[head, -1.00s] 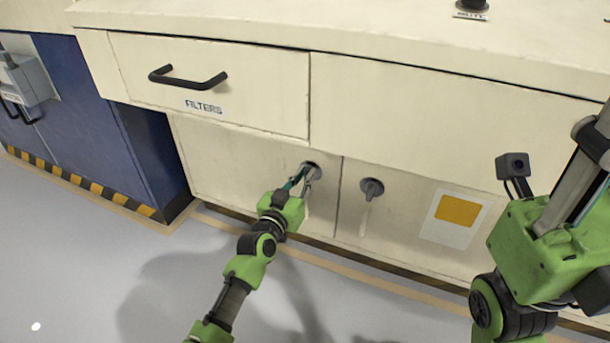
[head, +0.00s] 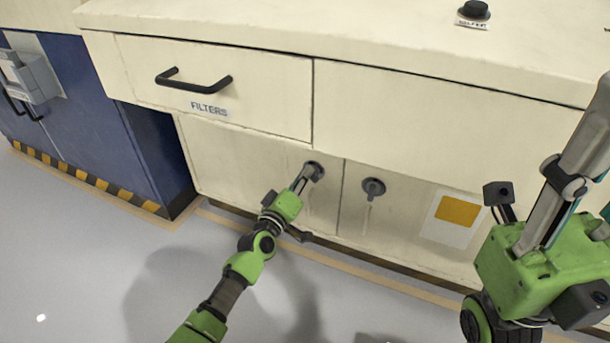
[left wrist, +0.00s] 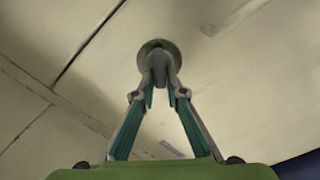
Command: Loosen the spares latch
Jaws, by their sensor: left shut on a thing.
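A round grey latch (head: 314,169) sits near the top right corner of the left lower cabinet door. My left gripper (head: 311,175) reaches up to it from below and has its fingertips on it. In the left wrist view, the two fingers (left wrist: 160,75) close on the latch's dark handle in front of its round base (left wrist: 158,46). The fingertips partly hide the latch. A second grey latch (head: 373,187) is on the door to the right, untouched. No spares label is legible. My right gripper (head: 580,170) is at the right edge, partly cut off, apart from both latches.
Above is a drawer with a black handle (head: 194,80) and a FILTERS label (head: 208,108). A white card with an orange patch (head: 455,213) is on the right door. A blue cabinet (head: 95,120) stands at the left. The grey floor (head: 90,250) in front is clear.

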